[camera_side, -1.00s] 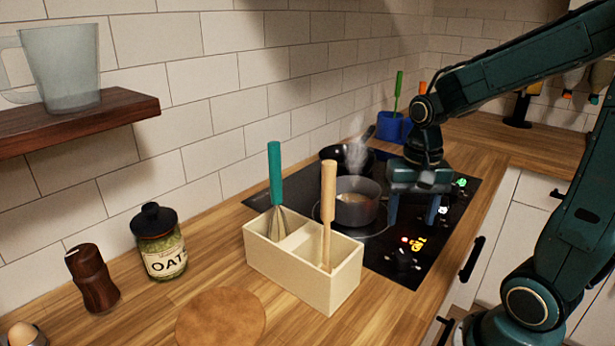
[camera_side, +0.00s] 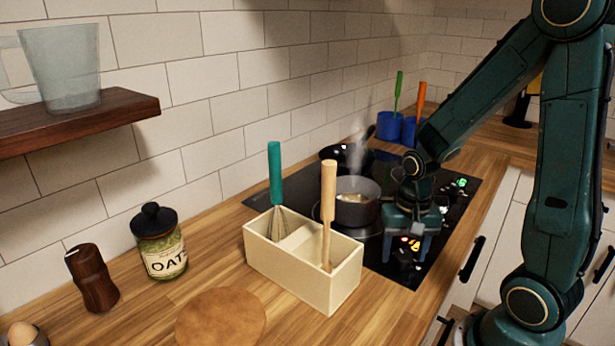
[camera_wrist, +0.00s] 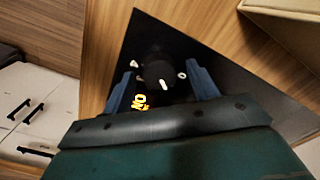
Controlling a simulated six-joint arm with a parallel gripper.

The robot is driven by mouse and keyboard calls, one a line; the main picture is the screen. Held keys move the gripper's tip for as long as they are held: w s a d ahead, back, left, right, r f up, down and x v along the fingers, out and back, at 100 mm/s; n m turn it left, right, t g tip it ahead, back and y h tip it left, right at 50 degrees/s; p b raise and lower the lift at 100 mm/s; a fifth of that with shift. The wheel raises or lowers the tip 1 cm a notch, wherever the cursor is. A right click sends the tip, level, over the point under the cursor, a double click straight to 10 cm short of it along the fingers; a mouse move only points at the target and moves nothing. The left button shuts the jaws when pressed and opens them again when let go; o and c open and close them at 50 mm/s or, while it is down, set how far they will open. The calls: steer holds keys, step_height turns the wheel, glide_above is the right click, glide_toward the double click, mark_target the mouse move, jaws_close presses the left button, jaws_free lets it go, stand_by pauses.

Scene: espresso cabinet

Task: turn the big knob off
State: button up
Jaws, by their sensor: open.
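The big knob (camera_wrist: 160,73) is black with a white mark, on the black cooktop. It lies between the two fingers of my gripper (camera_wrist: 160,84) in the wrist view, with a lit yellow readout beside it. In the side view the knob (camera_side: 403,256) is partly hidden at the cooktop's near front corner. My gripper (camera_side: 403,252) points down over that corner with its blue fingers apart. It is open and holds nothing. I cannot tell whether the fingers touch the knob.
A steaming grey pot (camera_side: 357,210) stands on the cooktop (camera_side: 445,225) close to my gripper. A cream utensil box (camera_side: 285,268) stands in front of the cooktop. Blue pots (camera_side: 389,126) holding utensils are at the back. Cabinet handles (camera_side: 472,258) stick out at the right.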

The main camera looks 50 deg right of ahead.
steer(key=c, duration=1)
steer(key=shift+n, duration=0.3)
steer(key=n, duration=0.3)
steer(key=shift+n, duration=2.1)
steer(key=o, duration=1)
